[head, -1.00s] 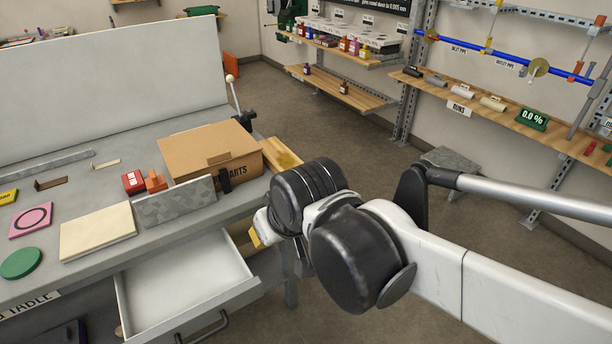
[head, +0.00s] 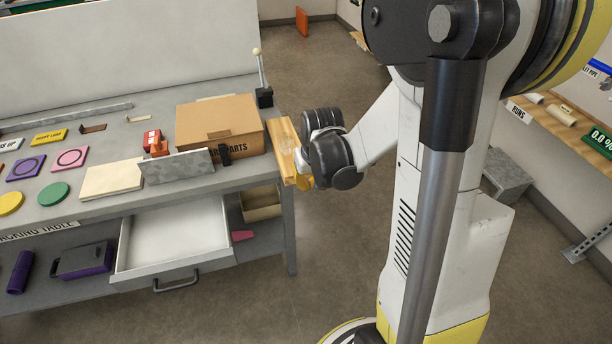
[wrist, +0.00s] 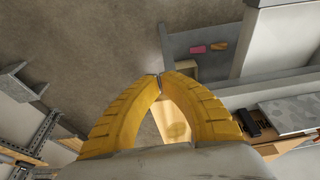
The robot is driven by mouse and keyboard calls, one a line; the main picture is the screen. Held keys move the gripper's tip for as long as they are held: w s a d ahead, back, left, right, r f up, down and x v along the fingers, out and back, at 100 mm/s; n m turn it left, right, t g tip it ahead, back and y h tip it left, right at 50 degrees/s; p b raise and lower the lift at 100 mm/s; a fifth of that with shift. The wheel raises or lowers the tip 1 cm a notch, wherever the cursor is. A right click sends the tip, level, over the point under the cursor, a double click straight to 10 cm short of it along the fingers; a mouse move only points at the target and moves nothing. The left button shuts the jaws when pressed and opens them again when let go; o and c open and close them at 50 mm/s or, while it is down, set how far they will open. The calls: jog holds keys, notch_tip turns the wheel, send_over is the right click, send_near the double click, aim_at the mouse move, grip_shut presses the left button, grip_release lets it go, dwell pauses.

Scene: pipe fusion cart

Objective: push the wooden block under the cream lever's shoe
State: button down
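A lever with a cream knob (head: 257,52) stands upright on a dark base (head: 264,97) at the bench's back right corner in the head view. I cannot make out its shoe. A pale wooden piece (head: 287,132) lies along the bench's right end, beside the cardboard box; I cannot tell whether it is the wooden block. My gripper (head: 303,182) is close to this piece's front end. In the wrist view the yellow fingertips (wrist: 161,75) meet, with nothing seen held. Wood (wrist: 172,118) shows through the gap behind the tips. Contact is unclear.
A cardboard parts box (head: 218,125) and a grey plate (head: 178,167) stand on the bench left of my gripper. An open drawer (head: 172,240) juts out below. The floor (head: 335,85) beyond the bench's right end is clear. A grey step (head: 508,175) stands at right.

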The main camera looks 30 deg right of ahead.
aim_at(287, 148)
jog(key=w+d+f+b, duration=0.1)
jog(key=w+f+b, duration=0.2)
jog(key=w+f, duration=0.2)
jog(key=shift+w+d+f, duration=0.3)
jog(key=shift+d+f, duration=0.05)
jog(key=shift+f, duration=0.25)
jog(key=w, duration=0.2)
jog(key=w+d, duration=0.1)
jog(key=w, duration=0.2)
jog(key=w+d, duration=0.1)
jog(key=w, duration=0.2)
jog(key=shift+w+d, duration=0.1)
jog(key=shift+d, duration=0.1)
